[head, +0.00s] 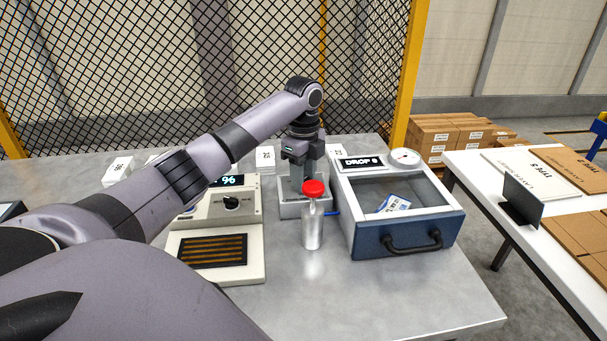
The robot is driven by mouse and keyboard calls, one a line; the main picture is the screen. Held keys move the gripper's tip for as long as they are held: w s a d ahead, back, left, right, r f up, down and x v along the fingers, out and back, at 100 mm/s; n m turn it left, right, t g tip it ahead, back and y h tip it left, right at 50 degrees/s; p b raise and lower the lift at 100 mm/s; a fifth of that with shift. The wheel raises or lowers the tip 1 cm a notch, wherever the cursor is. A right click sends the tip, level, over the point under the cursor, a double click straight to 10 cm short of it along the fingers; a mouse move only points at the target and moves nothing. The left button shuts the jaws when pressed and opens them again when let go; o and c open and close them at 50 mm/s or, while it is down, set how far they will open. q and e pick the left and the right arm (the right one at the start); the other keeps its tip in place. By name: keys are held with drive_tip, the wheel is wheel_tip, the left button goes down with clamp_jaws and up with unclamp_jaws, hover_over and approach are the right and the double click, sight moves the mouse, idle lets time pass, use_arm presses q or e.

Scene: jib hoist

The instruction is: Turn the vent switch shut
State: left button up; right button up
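No part is clearly labelled as the vent switch. A small blue lever (332,212) sticks out between the grey stand and the drawer box, partly hidden by the bottle. A black knob (232,202) sits on the beige device with the lit display at the left. My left gripper (301,172) points down at the grey stand (290,210), behind the red-capped bottle (312,228). Its fingertips are too small and covered to tell whether they are open or touching anything. My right gripper is out of view.
The drawer box (367,228) has a "DROP 8" display, a round gauge (404,157), a packet (394,204) inside and a dark handle (412,243). Mesh fencing stands behind the table (400,295). The table's front right is clear. A white table with cardboard stands at right.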

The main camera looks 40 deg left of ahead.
use_arm(q)
drive_tip(key=shift+r, duration=0.1)
drive_tip(key=o, duration=1)
drive_tip(key=shift+o, duration=0.2)
drive_tip(key=shift+r, duration=3.55)
